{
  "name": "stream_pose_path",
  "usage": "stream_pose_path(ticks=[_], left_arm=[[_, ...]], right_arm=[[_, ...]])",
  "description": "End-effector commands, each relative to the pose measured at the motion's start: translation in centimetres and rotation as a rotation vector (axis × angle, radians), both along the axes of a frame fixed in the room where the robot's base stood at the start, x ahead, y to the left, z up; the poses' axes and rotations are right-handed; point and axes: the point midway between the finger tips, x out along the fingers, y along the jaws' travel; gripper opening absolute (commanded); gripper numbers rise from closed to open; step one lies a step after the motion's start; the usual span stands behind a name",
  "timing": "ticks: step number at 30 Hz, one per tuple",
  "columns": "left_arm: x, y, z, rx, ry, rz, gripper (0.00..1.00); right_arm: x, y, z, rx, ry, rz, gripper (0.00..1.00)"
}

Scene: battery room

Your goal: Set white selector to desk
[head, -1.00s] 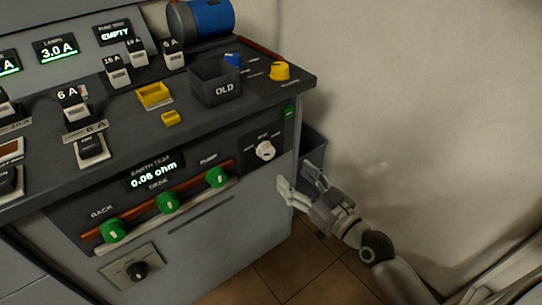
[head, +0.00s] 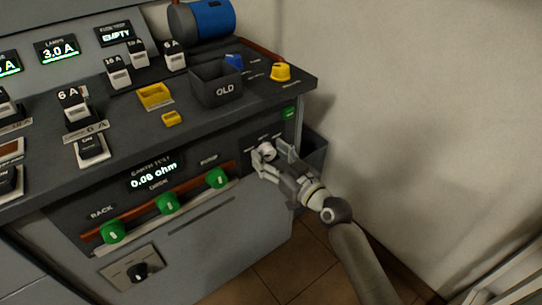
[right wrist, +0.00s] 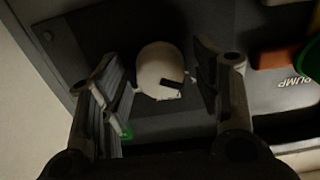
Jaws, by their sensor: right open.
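The white selector (head: 265,151) is a round knob on the dark front panel, right of the earth test display (head: 154,175). In the right wrist view the white selector (right wrist: 159,71) shows a dark pointer mark on its face. My right gripper (head: 264,158) is open at the knob. In the right wrist view the right gripper (right wrist: 165,85) has one finger on each side of the knob, with gaps visible; I cannot tell whether either touches it. The panel lettering around the knob is partly hidden and too small to read. My left gripper is not in view.
Green knobs (head: 217,179) for rack, desk and pump sit on a brown bar left of the selector. A dark bin (head: 314,150) stands beside the cabinet. An open black box marked OLD (head: 216,88) and a yellow knob (head: 280,72) are on the top.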

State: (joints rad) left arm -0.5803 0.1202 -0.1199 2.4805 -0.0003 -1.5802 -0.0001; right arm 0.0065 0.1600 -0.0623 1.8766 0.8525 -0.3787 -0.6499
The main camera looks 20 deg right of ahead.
Motion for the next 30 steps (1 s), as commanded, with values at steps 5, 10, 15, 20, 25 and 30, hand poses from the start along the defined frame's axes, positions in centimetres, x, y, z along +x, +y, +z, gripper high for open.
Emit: stream_pose_path(ticks=[5,10,15,20,25,30], left_arm=[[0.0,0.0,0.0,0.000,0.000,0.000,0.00],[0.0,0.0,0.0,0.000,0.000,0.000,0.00],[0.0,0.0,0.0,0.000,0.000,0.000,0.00],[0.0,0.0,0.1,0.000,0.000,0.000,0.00],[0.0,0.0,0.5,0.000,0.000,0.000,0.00],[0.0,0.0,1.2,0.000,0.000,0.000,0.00]], right_arm=[[0.0,0.0,0.0,0.000,0.000,0.000,0.52],[0.0,0.0,0.0,0.000,0.000,0.000,0.30],[0.0,0.0,0.0,0.000,0.000,-0.001,0.12],[0.0,0.0,0.0,0.010,0.004,-0.001,0.12],[0.0,0.0,0.1,0.060,0.022,0.000,0.12],[0.0,0.0,0.2,0.158,0.057,0.001,0.12]])
